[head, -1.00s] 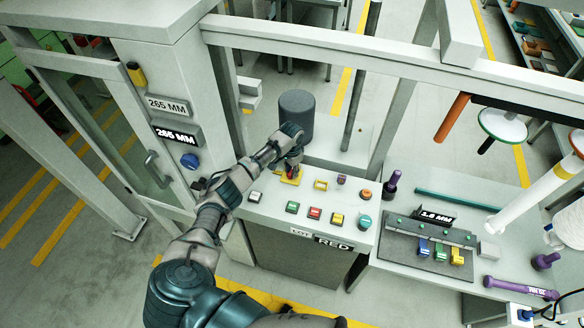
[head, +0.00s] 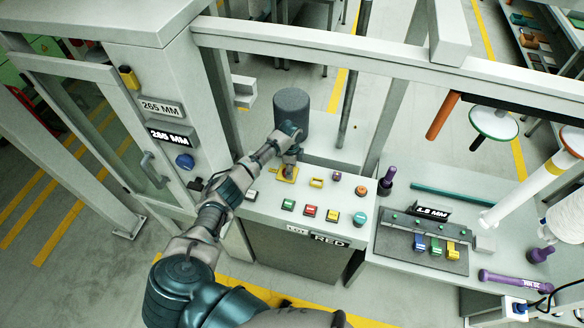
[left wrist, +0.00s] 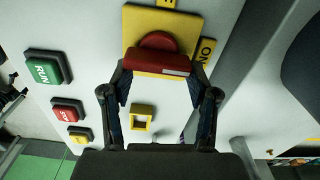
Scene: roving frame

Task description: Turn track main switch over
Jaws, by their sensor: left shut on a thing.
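The main switch is a red rotary knob with a bar handle (left wrist: 158,62) on a square yellow plate (left wrist: 188,24). The plate also shows at the top of the sloped panel in the head view (head: 284,177). My left gripper (left wrist: 157,84) is shut on the red handle, with one finger at each side of it. In the head view my left gripper (head: 290,163) stands over the plate and hides most of the knob. A yellow label reading "ON" (left wrist: 206,52) lies to the right of the plate. My right gripper is not in view.
The light panel (head: 270,205) carries several buttons, among them a green RUN button (left wrist: 44,68) and a red one (left wrist: 67,111). A dark grey cylinder (head: 292,112) stands close behind the gripper. A cabinet with a blue knob (head: 185,161) is to the left.

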